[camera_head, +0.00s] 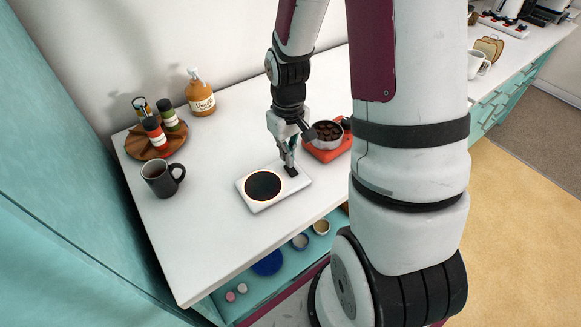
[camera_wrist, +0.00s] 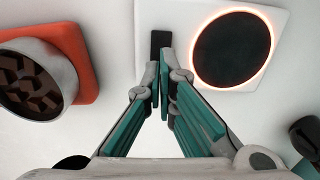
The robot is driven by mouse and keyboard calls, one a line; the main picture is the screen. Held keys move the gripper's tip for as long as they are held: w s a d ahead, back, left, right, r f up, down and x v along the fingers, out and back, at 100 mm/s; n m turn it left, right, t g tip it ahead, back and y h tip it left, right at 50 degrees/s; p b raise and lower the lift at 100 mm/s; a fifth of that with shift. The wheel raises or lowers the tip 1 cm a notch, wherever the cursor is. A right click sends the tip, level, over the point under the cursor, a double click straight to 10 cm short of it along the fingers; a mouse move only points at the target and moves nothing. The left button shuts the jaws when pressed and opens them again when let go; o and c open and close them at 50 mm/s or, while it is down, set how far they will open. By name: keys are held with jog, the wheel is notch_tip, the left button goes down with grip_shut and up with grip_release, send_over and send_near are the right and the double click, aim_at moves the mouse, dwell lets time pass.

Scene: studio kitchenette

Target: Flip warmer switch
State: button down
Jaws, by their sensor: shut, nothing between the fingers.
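The white warmer (camera_head: 251,201) lies on the counter with a round black plate (camera_head: 263,185), and it also shows in the wrist view (camera_wrist: 178,12). An orange-red glow rings the plate (camera_wrist: 232,48) in the wrist view. The black switch (camera_wrist: 160,42) sits on the warmer beside the plate. My gripper (camera_head: 289,168) is shut and empty, pointing down at the switch end of the warmer. In the wrist view its fingertips (camera_wrist: 162,68) are together at the near end of the switch and partly cover it. I cannot tell whether they touch it.
A metal bowl of dark chunks (camera_head: 327,133) stands on an orange-red base (camera_head: 321,154) close to my gripper. A dark mug (camera_head: 158,180), a wooden spice carousel (camera_head: 142,151) and an amber pump bottle (camera_head: 200,96) are farther left. The counter's front left is clear.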

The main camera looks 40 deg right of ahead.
jog(key=shift+f+b, duration=0.5)
jog(key=shift+f, duration=0.6)
dwell(0.8)
jog(key=shift+r+p, duration=2.15)
jog(key=shift+r, duration=1.4)
jog(key=shift+r, duration=0.15)
jog(key=s+a+r+t, duration=0.1)
jog(key=s+a+r, duration=0.15)
jog(key=r, duration=0.65)
jog(key=s+a+r+t, duration=0.2)
jog(key=a+r, duration=0.2)
jog(key=r, duration=0.4)
jog(key=s+a+r+t, duration=0.2)
jog(key=s+a+r, duration=0.3)
jog(key=s+r, duration=0.3)
jog(key=s, duration=0.3)
jog(key=shift+s+r+t, duration=0.15)
jog(key=shift+r+t, duration=0.1)
jog(key=shift+t, duration=0.05)
